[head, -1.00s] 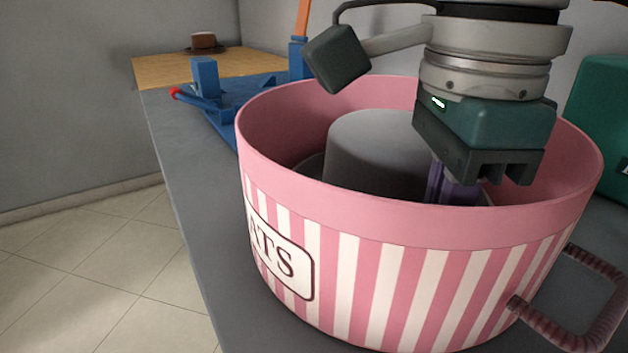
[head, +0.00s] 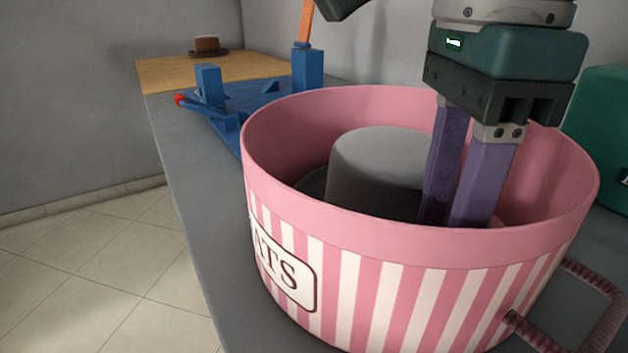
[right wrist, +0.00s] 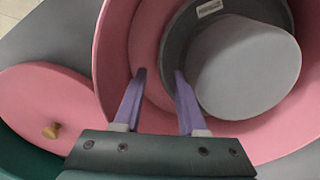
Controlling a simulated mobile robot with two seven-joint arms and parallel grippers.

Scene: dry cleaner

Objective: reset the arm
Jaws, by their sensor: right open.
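My right gripper (head: 452,215) points down into a round pink hat box (head: 300,215) with white stripes, its purple fingers apart. A grey hat (head: 378,165) lies inside the box, to the left of the fingers in the head view. In the right wrist view, the open fingers (right wrist: 158,75) hang over the box near its inner wall, beside the hat's brim (right wrist: 178,50). In the head view the box's front rim hides the lowest part of the fingers. My left gripper is not in view.
A blue stand (head: 250,95) with an orange upright is behind the box. A brown hat (head: 207,45) rests on the wooden surface at the far left. A pink lid (right wrist: 50,110) with a knob lies beside the box. A green object (head: 605,120) stands at the right.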

